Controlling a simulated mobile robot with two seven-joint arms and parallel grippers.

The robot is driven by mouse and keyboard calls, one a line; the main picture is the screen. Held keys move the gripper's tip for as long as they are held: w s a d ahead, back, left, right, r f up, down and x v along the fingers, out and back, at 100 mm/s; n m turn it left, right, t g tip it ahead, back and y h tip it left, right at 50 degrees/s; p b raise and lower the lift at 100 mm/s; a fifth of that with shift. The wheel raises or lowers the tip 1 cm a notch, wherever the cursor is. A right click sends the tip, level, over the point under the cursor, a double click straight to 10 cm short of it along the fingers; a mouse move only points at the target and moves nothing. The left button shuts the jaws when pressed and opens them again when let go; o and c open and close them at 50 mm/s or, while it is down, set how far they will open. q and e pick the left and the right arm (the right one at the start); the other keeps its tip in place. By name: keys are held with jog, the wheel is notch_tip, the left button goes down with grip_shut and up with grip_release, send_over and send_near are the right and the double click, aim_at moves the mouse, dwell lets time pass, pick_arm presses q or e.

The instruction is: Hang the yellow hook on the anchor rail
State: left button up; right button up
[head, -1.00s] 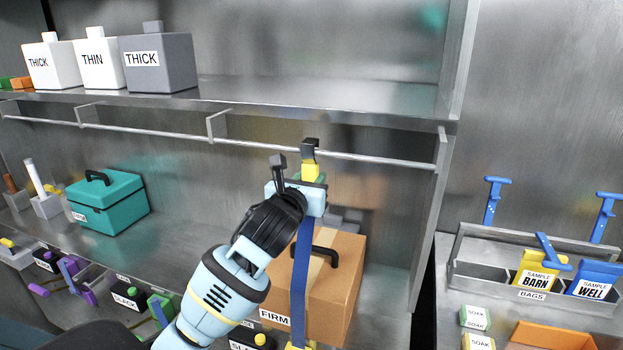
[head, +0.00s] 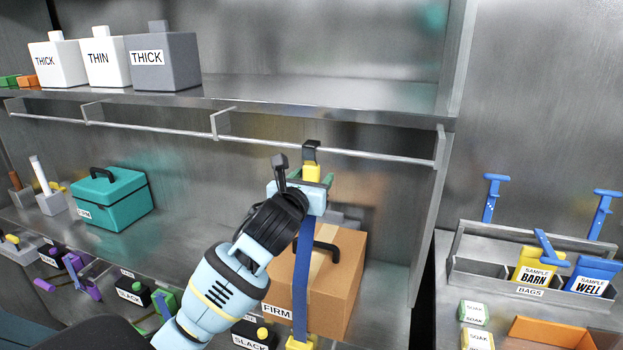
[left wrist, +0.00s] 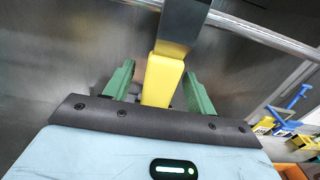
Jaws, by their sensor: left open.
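The yellow hook (head: 311,172) has a yellow block, a dark bent top and a blue strap (head: 303,270) hanging below it. Its dark top is at the anchor rail (head: 370,156) and appears to hook over it. In the left wrist view the yellow block (left wrist: 163,80) stands between the green fingers, with a gap on each side. My left gripper (head: 308,183) is open around the block, just below the rail (left wrist: 262,33). The strap's lower end has another yellow part (head: 300,343). My right gripper is not in view.
A cardboard box labelled FIRM (head: 335,290) stands on the shelf behind the strap. A teal case (head: 118,205) is further left. Jugs (head: 163,65) stand on the upper shelf. A grey bag tray (head: 480,275) is at right.

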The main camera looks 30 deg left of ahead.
pick_arm(q)
jog(key=v, duration=0.7)
jog(key=shift+s, duration=0.4)
jog(key=shift+d, duration=0.1)
jog(key=s+d+f+n+g+h, duration=0.1)
jog(key=s+d+f+n+h, duration=0.15)
jog(key=f+n, duration=0.45)
jog(key=s+d+f+n+g+h, duration=0.1)
jog(key=s+d+f+n+g, duration=0.15)
jog(key=f, duration=0.95)
jog(key=s+d+f+n+g+h, duration=0.1)
jog(key=s+d+f+n, duration=0.2)
jog(key=f, duration=0.6)
jog(key=s+d+f+n+g+h, duration=0.1)
jog(key=s+d+f+n, duration=0.1)
jog(key=s+f+n, duration=0.7)
jog(key=s+d+f+n+g+h, duration=0.1)
jog(key=s+d+f+n+g, duration=0.1)
jog(key=s+f+n, duration=0.7)
jog(key=s+d, duration=0.1)
jog(key=s, duration=0.3)
jog(key=shift+n, duration=0.35)
jog(key=shift+d+g, duration=0.1)
jog(key=shift+g, duration=0.15)
